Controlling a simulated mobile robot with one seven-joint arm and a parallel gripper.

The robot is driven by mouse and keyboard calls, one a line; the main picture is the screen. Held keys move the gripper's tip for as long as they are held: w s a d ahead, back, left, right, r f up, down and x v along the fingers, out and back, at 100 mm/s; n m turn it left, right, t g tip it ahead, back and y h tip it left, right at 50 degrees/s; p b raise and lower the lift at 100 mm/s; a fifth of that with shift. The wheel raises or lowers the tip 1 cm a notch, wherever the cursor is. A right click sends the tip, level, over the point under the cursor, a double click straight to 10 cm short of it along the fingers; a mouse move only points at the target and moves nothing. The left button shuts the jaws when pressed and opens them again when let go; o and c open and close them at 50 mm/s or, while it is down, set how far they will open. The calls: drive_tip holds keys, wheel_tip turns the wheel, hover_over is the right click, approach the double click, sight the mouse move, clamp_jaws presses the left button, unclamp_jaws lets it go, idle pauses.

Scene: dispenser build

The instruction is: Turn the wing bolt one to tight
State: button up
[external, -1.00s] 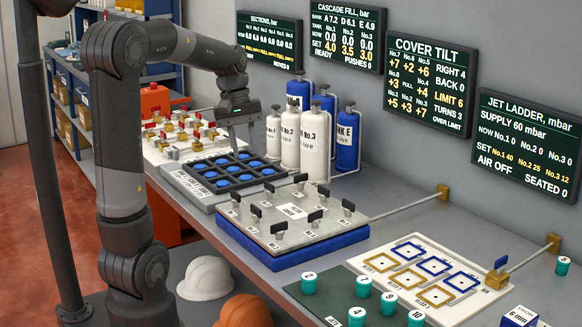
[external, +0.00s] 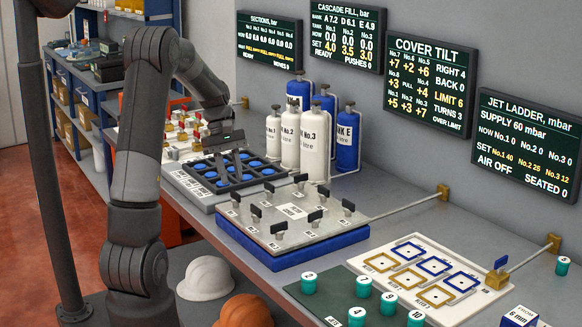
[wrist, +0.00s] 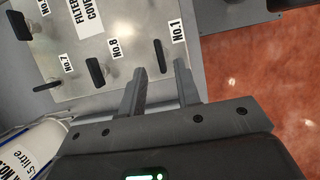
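The filter cover (external: 285,238) is a pale plate on a blue base, with several dark wing bolts along its edges. Wing bolt one (external: 235,197) stands at the cover's left front corner. In the wrist view, wing bolt one (wrist: 158,56) is a dark upright wing beside its "No.1" label. My gripper (wrist: 160,67) is open and empty, its fingertips pointing at wing bolt one, one on either side of it in the picture. In the external view my gripper (external: 238,178) is just above the bolt; I cannot tell the exact gap.
Wing bolts eight (wrist: 95,72) and seven (wrist: 46,86) stand along the same edge. A tray of blue caps (external: 210,190) lies left of the cover. White cylinders (external: 314,145) stand behind. The cover tilt board (external: 430,85) reads right 4, limit 6, turns 3, over limit.

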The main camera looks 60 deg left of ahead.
sight(235, 192)
drive_tip(key=shift+x, duration=2.15)
drive_tip(key=shift+c, duration=0.2)
clamp_jaws()
